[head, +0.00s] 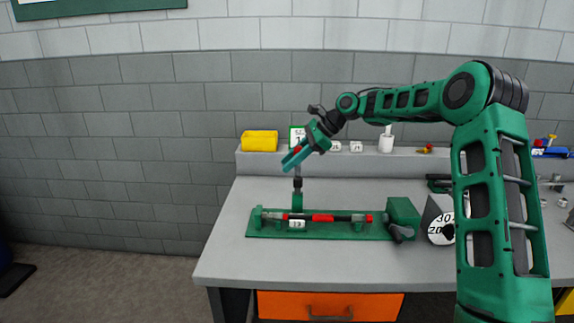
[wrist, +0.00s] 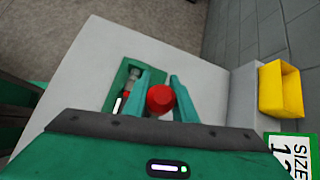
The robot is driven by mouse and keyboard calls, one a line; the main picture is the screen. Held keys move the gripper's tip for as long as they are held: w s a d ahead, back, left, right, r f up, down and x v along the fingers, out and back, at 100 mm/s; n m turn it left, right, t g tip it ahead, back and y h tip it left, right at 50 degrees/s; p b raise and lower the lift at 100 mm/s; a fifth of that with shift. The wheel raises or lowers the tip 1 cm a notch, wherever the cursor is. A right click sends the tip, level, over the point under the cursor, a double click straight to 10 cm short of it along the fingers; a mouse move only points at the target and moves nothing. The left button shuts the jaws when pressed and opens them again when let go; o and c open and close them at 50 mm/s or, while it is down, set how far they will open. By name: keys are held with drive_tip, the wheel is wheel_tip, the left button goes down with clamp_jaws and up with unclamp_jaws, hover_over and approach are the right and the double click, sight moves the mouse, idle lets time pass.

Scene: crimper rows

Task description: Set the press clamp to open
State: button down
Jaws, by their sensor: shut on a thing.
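The press clamp (head: 297,201) stands at the left half of a long green base plate (head: 340,236) on the bench. It has a green body and a dark upright stem. My gripper (head: 292,160) is above it, tilted down to the left. In the wrist view, a red knob (wrist: 161,98) sits between the two teal fingers of my gripper (wrist: 159,85), which is shut on it. The knob appears to be the clamp's handle end; the link between knob and stem is partly hidden by the fingers. A black and red rod (head: 325,218) lies along the base plate.
A green block with a dark lever (head: 402,218) is at the plate's right end. A yellow bin (head: 260,141) and a size sign (head: 296,134) stand on the back ledge, close to my gripper. A numbered disc (head: 440,230) is farther right. The bench's front left is clear.

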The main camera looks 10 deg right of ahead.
drive_tip(key=shift+w+r, duration=0.15)
drive_tip(key=shift+w, duration=0.05)
drive_tip(key=c, duration=1.5)
unclamp_jaws()
drive_tip(key=shift+w, duration=0.1)
drive_tip(key=shift+o, duration=0.2)
drive_tip(key=v, duration=1)
drive_tip(key=shift+d, duration=0.2)
drive_tip(key=shift+r, duration=0.1)
